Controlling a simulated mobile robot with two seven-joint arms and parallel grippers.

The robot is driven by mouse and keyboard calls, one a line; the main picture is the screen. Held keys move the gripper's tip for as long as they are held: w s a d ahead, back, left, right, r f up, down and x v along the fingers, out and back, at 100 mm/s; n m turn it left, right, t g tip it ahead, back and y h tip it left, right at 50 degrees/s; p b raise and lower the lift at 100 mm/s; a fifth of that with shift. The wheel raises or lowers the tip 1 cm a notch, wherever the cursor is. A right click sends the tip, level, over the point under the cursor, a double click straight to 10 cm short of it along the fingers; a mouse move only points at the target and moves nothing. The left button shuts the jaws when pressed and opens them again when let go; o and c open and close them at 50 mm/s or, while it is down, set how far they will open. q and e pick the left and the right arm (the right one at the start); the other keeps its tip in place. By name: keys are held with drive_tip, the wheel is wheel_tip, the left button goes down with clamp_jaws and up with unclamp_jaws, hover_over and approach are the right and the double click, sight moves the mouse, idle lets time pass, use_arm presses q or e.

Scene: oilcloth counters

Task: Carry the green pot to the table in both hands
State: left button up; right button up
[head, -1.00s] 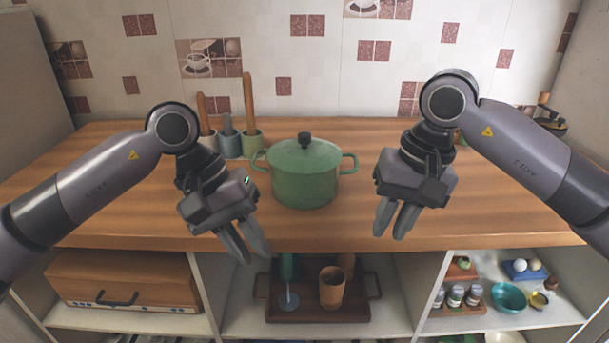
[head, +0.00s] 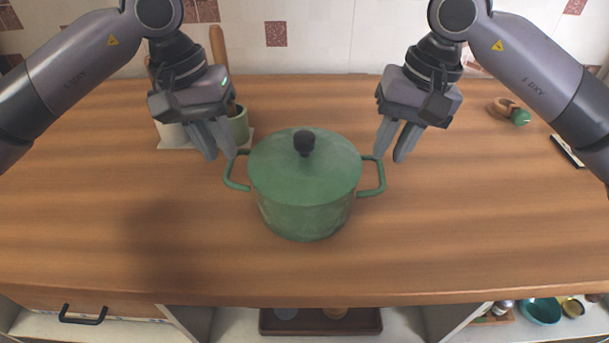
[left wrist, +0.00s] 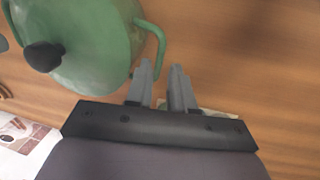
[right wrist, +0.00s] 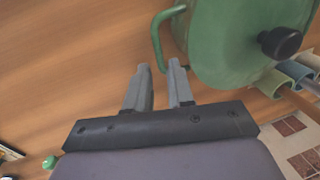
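The green pot (head: 303,205) stands upright on the wooden counter, its lid on with a black knob. It has a loop handle on each side. My left gripper (head: 216,142) is just behind the left handle (head: 235,186), fingers a little apart and empty. My right gripper (head: 394,144) is just behind the right handle (head: 376,184), also slightly open and empty. The left wrist view shows the pot (left wrist: 95,75) and a handle beside the fingertips (left wrist: 161,72). The right wrist view shows the other handle (right wrist: 158,38) just beyond the fingertips (right wrist: 158,68).
The wooden counter (head: 450,240) is clear in front of the pot and to both sides. Utensil cups (head: 238,126) stand behind my left gripper. A small green-tipped object (head: 518,116) and a dark flat item (head: 567,151) lie at the right. Shelves are below the front edge.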

sight(228, 166)
use_arm(q)
drive_tip(key=shift+s, duration=0.2)
use_arm(e)
drive_tip(key=shift+s, duration=0.2)
